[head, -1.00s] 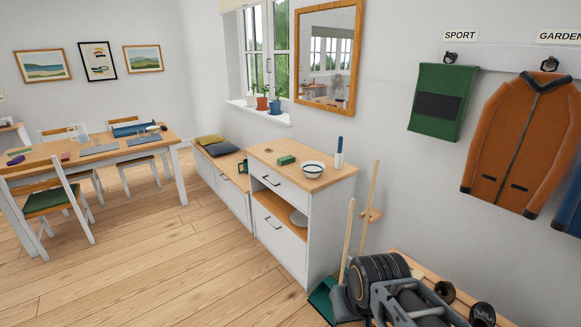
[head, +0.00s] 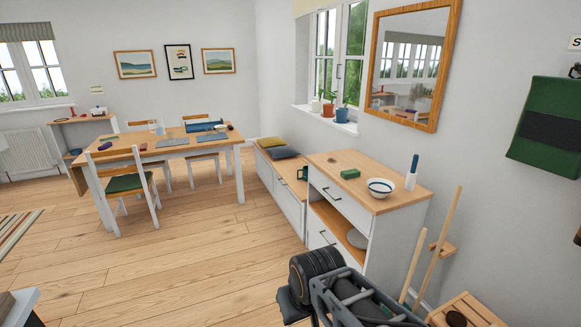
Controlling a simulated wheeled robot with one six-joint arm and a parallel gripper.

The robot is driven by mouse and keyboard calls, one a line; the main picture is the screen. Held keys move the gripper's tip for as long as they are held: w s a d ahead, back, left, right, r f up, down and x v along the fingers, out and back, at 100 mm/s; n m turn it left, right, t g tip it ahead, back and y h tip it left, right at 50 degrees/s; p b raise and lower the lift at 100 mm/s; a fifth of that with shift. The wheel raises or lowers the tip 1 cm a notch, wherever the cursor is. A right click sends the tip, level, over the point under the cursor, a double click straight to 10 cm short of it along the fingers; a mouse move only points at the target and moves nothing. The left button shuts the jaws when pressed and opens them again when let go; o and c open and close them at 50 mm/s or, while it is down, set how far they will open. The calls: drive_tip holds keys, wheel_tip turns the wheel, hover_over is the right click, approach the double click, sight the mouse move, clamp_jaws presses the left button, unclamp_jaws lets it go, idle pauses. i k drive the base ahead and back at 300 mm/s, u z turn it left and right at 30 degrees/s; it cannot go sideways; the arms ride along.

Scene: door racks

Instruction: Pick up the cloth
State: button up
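I cannot pick out a thing that is surely the cloth. A green textile with a dark band (head: 555,125) hangs on the wall at the right edge. A small green block-like thing (head: 350,174) lies on the white cabinet's wooden top; it is too small to tell what it is. Flat grey-blue pieces (head: 172,142) lie on the dining table, and they look like placemats. My arm's dark links show at the bottom centre. The fingertips of my gripper are not seen.
The white cabinet (head: 338,228) carries a striped bowl (head: 381,187) and a blue-handled brush (head: 412,172). A low bench with cushions (head: 282,152) stands beyond it. The dining table (head: 238,139) and a chair (head: 124,184) are further left. The wooden floor (head: 190,270) is clear in the middle.

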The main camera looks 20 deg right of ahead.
sight(354, 172)
drive_tip(key=u, duration=0.3)
drive_tip(key=i, duration=1.75)
drive_tip(key=z, duration=0.9)
drive_tip(key=i, duration=1)
drive_tip(key=z, duration=1.05)
drive_tip(key=i, duration=0.3)
drive_tip(key=z, duration=0.3)
